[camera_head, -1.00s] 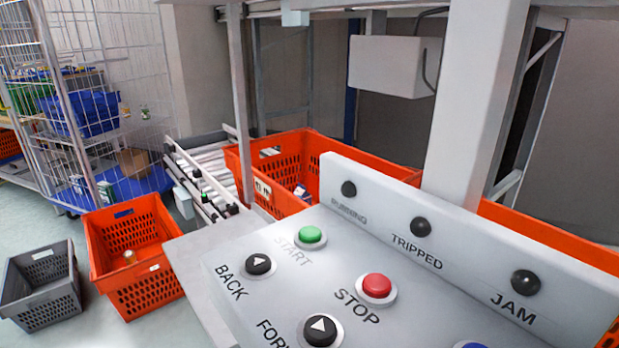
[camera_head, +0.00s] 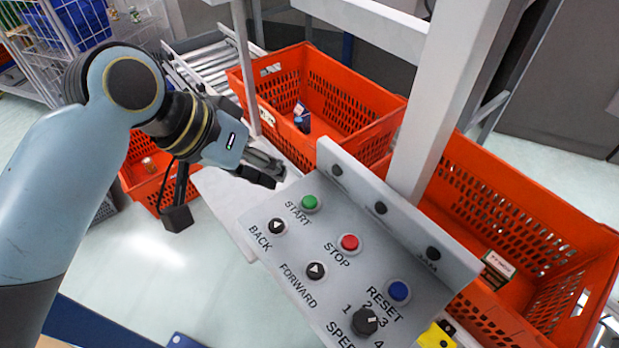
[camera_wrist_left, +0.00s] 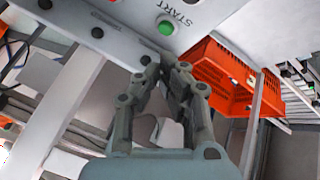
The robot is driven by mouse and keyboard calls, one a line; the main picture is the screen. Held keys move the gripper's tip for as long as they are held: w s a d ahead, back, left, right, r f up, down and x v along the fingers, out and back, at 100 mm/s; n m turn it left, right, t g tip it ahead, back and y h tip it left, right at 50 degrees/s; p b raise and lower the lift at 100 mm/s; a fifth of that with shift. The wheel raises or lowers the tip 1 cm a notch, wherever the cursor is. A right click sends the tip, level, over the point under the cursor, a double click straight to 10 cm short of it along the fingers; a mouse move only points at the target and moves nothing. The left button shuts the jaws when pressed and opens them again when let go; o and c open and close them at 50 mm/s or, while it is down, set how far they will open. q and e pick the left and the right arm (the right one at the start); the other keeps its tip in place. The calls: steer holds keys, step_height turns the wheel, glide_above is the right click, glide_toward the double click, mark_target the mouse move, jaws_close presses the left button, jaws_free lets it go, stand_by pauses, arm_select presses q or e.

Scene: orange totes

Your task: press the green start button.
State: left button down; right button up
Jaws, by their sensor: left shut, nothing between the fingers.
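The green start button (camera_head: 310,203) sits at the top left of the grey control panel (camera_head: 262,224), above the word START. It also shows in the left wrist view (camera_wrist_left: 166,27), near the top. My left gripper (camera_head: 278,176) is left of and a little beyond the button in the head view, apart from it. In the left wrist view its fingers (camera_wrist_left: 166,68) are closed together with nothing between them, and their tips point toward the panel's edge below the button. My right gripper is not in view.
The panel also has a red STOP button (camera_head: 349,243), black BACK (camera_head: 277,227) and FORWARD (camera_head: 316,271) buttons, a blue RESET button (camera_head: 398,291) and a speed knob (camera_head: 365,321). A raised strip with dark lamps and a grey post (camera_head: 440,100) stand behind. Orange totes (camera_head: 350,95) surround it.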

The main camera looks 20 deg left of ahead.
arm_select(q)
step_height(320, 180, up, 2)
steer(key=r+h, duration=0.1)
steer(key=h, duration=0.1)
glide_above(308, 197)
steer(key=shift+f+t, duration=0.2)
steer(key=shift+t, duration=0.2)
steer(key=shift+f, duration=0.1)
step_height(308, 197, down, 6)
steer(key=b, duration=0.8)
steer(key=shift+f, duration=0.15)
steer(key=shift+f+b, duration=0.35)
steer(key=shift+f, duration=0.85)
steer(key=shift+f, duration=0.15)
